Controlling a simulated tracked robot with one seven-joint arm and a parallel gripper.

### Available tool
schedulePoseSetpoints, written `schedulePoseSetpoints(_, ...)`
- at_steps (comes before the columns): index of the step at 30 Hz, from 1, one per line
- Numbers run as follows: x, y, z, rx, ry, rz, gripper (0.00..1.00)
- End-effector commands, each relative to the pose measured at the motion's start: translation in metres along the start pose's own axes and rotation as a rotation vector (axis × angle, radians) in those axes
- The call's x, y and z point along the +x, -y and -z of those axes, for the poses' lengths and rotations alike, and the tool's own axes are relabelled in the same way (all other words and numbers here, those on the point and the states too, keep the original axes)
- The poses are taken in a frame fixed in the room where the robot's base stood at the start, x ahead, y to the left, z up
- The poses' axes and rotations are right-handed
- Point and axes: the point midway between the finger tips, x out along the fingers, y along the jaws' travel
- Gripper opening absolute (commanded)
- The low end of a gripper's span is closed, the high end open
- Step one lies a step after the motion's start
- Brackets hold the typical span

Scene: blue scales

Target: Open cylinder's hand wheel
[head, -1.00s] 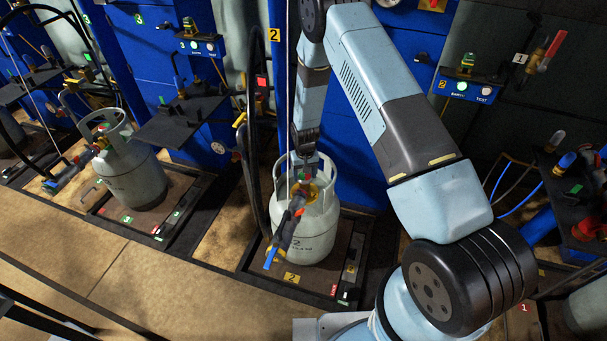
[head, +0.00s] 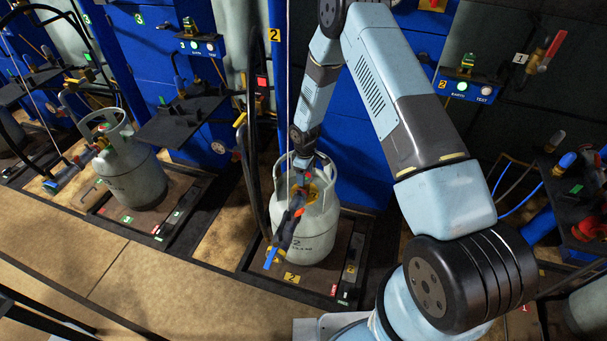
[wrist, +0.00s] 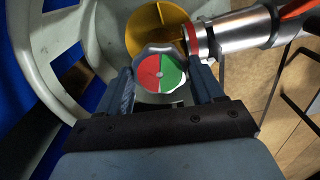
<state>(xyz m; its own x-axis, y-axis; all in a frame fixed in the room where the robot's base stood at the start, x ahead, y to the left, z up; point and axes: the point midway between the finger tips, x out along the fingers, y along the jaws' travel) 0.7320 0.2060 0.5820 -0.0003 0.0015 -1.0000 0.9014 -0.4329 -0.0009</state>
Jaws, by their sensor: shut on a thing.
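The white gas cylinder (head: 308,235) marked 2 stands upright on the scale (head: 290,280) in the middle of the head view. Its hand wheel (wrist: 160,75), with a red and green face and a silver scalloped rim, lies between my fingers in the wrist view. My gripper (wrist: 161,84) is shut on the wheel, one finger on each side. In the head view the wheel is mostly hidden by my wrist. A yellow round part (wrist: 158,28) sits just beyond the wheel. A silver connector (wrist: 235,32) with a red ring runs to the right from the valve.
The cylinder's white collar (wrist: 40,50) curves around the left of my gripper. A black hose (head: 248,185) hangs left of the cylinder. Another cylinder (head: 133,178) stands on the scale to the left. Blue panels rise behind.

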Motion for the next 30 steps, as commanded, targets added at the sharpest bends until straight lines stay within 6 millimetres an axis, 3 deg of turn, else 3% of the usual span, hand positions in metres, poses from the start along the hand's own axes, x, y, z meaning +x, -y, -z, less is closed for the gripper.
schedulePoseSetpoints(12, -0.0006, -0.0065, -0.0035, -0.192, 0.003, -0.006, 0.36)
schedulePoseSetpoints(29, -0.0005, -0.0072, -0.0042, -0.221, 0.004, -0.007, 0.36)
schedulePoseSetpoints(30, -0.0005, -0.0072, -0.0042, -0.221, 0.004, -0.007, 0.69)
